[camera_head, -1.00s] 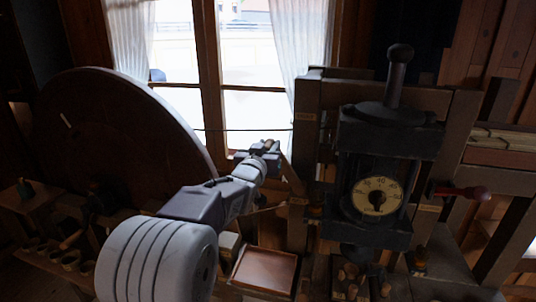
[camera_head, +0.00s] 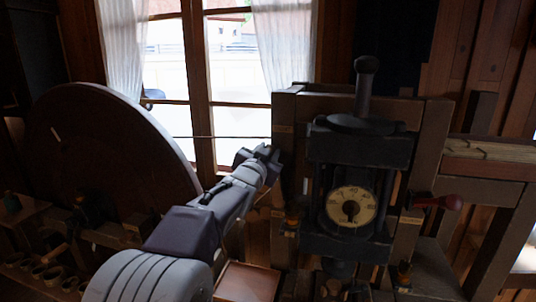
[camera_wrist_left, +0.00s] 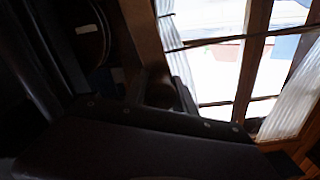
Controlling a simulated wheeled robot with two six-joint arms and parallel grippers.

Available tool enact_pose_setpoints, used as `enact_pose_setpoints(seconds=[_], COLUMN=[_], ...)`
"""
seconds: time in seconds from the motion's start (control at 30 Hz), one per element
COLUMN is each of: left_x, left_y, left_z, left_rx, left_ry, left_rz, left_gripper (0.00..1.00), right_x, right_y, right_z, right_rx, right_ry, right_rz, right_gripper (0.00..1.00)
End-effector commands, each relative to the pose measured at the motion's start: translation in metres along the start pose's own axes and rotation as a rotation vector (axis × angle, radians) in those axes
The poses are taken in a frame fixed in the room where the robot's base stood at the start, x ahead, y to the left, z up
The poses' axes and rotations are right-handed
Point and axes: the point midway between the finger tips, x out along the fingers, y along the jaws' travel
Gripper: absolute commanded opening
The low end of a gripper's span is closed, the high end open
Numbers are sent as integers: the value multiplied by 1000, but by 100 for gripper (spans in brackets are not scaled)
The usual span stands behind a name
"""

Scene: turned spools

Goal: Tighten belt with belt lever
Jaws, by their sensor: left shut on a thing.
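My left gripper (camera_head: 262,153) is in front of the window, just left of the wooden frame's post and below the thin dark belt (camera_head: 235,137). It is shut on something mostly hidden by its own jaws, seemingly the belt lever. In the left wrist view a dark rounded piece (camera_wrist_left: 161,96) shows between the fingers; its shape is too dark to make out. The belt runs from the large dark wheel (camera_head: 105,145) on the left to the frame on the right. It also crosses the left wrist view (camera_wrist_left: 212,40). My right gripper is out of view.
A black press-like device with a round dial (camera_head: 351,206) stands in the wooden frame (camera_head: 283,130), right of the gripper. A red-handled lever (camera_head: 440,202) sticks out farther right. A shallow wooden tray (camera_head: 247,282) and several small cups (camera_head: 52,276) are low in front.

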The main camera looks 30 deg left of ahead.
Motion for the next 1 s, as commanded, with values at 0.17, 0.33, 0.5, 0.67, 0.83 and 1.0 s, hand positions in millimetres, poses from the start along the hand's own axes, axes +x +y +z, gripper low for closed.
enact_pose_setpoints(seconds=[0.17,0.33,0.5,0.67,0.83,1.0], left_x=[0,0,0,-4,-30,-63], left_y=[2,2,1,1,1,1], left_z=[4,4,3,2,2,1], left_rx=[7,5,3,2,2,5], left_ry=[-11,-10,-7,-4,-1,-3], left_rz=[4,3,2,1,-1,0], left_gripper=[0,53,53,53,53,53], right_x=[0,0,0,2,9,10], right_y=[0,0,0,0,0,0], right_z=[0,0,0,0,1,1], right_rx=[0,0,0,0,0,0], right_ry=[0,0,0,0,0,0], right_rz=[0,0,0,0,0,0], right_gripper=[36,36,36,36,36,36])
